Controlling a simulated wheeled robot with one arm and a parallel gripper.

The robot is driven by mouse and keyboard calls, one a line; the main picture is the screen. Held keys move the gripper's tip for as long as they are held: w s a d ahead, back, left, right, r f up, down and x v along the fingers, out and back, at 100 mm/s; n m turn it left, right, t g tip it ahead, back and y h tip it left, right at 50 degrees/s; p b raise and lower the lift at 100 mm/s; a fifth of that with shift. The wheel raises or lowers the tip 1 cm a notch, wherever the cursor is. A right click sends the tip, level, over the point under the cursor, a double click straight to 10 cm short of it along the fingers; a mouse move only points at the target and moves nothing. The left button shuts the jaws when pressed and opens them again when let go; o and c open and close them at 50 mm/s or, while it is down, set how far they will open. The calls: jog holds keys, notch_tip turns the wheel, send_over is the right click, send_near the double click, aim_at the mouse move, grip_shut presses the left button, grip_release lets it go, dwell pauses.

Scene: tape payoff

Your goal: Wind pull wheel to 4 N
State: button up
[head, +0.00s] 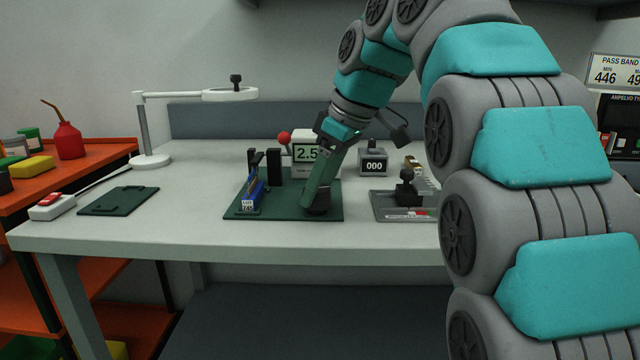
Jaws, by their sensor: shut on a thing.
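A dark pull wheel (318,209) sits at the front right of the green fixture plate (285,214) on the bench. My gripper (313,203) reaches down at a tilt to the wheel and is shut on it; the fingers hide part of it, so the exact grip spot cannot be told. A white force display (303,154) behind reads about 2.5, its right side partly covered by my gripper. A blue tape reel (253,192) with a white label stands at the plate's left, near black uprights (274,167).
A counter reading 000 (374,162) and a grey plate with a black knob (408,190) stand to the right. A magnifier lamp (150,130), an empty green mat (119,201) and a red-and-white box (52,206) are left. A red ball (284,138) rises beside the display.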

jog(key=m+t+h+p, duration=0.1)
jog(key=m, duration=0.2)
jog(key=shift+s, duration=0.15)
jog(key=shift+a+m+t+h, duration=0.1)
jog(key=shift+m+t+h, duration=0.35)
jog(key=shift+m, duration=1.65)
jog(key=o, duration=1.4)
jog(key=shift+c, duration=0.2)
